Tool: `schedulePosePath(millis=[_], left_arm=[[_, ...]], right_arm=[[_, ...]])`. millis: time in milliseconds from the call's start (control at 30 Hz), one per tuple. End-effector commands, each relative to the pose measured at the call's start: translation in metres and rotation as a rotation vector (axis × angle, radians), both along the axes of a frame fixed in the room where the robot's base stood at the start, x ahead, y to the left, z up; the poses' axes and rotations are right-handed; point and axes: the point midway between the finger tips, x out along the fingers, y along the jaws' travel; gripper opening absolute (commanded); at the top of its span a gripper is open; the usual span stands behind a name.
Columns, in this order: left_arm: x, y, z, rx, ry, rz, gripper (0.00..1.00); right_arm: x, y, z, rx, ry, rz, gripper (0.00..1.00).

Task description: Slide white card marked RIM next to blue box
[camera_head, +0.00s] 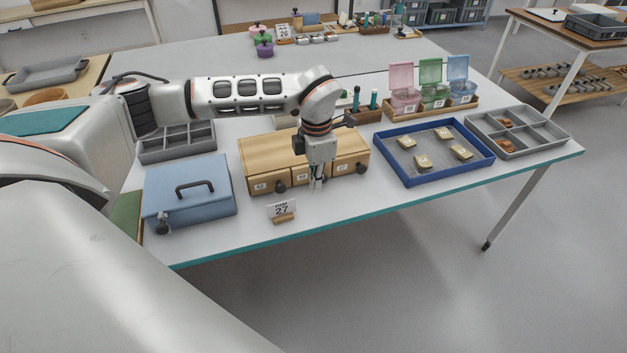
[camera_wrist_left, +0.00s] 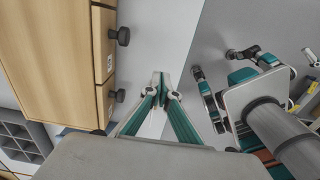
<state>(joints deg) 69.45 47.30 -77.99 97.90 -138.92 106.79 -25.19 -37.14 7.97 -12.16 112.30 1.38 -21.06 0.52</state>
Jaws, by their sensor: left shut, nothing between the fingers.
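The white card marked RIM 27 (camera_head: 281,209) stands upright in a small wooden holder near the table's front edge. The blue box (camera_head: 188,190), with a dark handle on its lid, stands to its left, with a gap of bare table between. My left gripper (camera_head: 316,187) points down, shut and empty, to the right of the card and apart from it, in front of the wooden drawer unit. Its closed fingers show in the left wrist view (camera_wrist_left: 161,78); I cannot make out the card there. My right gripper (camera_wrist_left: 214,63) appears open and empty in that view, beyond the table edge.
The wooden drawer unit (camera_head: 262,163) with dark knobs stands behind the card. A blue tray (camera_head: 398,171) with several sherds lies to the right, beside a grey divided tray (camera_head: 543,150). The table strip along the front edge (camera_head: 240,238) is clear.

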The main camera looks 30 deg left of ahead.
Motion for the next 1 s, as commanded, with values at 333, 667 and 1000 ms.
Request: schedulePosePath(millis=[333,667,1000], left_arm=[[-0.003,0.002,-0.066,-0.001,0.002,0.002,0.0],[-0.029,0.024,-0.062,-0.002,-0.001,0.0,0.0],[-0.03,0.025,-0.063,-0.003,0.0,-0.001,0.0]], right_arm=[[-0.001,0.0,-0.005,0.0,0.004,0.0,1.0],[0.002,0.0,0.007,0.002,-0.007,0.0,1.0],[0.002,0.0,0.007,0.002,-0.007,0.0,1.0]])
